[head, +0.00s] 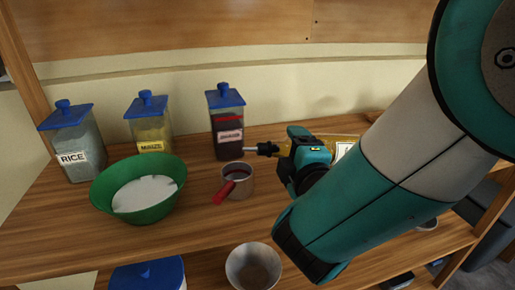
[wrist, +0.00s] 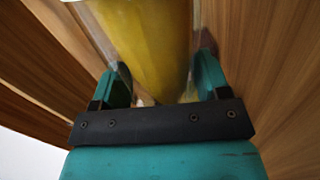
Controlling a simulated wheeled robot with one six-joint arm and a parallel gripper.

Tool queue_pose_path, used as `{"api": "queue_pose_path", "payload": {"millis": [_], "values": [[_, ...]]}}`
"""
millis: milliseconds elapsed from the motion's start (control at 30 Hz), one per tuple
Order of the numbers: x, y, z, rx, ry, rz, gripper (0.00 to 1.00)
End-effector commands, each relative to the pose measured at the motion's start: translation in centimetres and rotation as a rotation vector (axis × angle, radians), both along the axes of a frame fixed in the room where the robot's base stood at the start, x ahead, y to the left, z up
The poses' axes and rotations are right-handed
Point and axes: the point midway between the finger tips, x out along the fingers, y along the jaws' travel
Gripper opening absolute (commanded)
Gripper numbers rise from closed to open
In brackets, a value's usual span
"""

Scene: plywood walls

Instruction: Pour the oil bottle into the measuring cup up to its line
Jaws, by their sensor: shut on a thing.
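The oil bottle (head: 334,139), yellow with a pale label, is tipped to about level in the head view. Its narrow spout points left, above and slightly behind the measuring cup. My gripper (head: 306,158) is shut on the bottle. In the wrist view the yellow bottle (wrist: 150,35) sits between the two teal fingers. The measuring cup (head: 241,187) is a small grey cup with a red handle, upright on the wooden shelf. Some red shows inside it. I see no stream of oil, and the oil level in the cup cannot be made out.
Behind stand blue-lidded jars: rice (head: 75,145), a yellow one (head: 152,130) and a dark one (head: 228,125). A green bowl (head: 110,205) with white contents is left of the cup. A pale bowl (head: 253,272) and a blue lid (head: 150,275) sit lower in front.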

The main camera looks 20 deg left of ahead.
Motion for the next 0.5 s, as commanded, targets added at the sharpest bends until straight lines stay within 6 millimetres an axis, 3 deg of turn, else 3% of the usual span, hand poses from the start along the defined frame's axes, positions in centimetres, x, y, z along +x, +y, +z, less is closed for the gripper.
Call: {"api": "queue_pose_path", "payload": {"millis": [500], "values": [[0.03,0.02,0.5,-0.028,-0.018,0.001,0.02]]}}
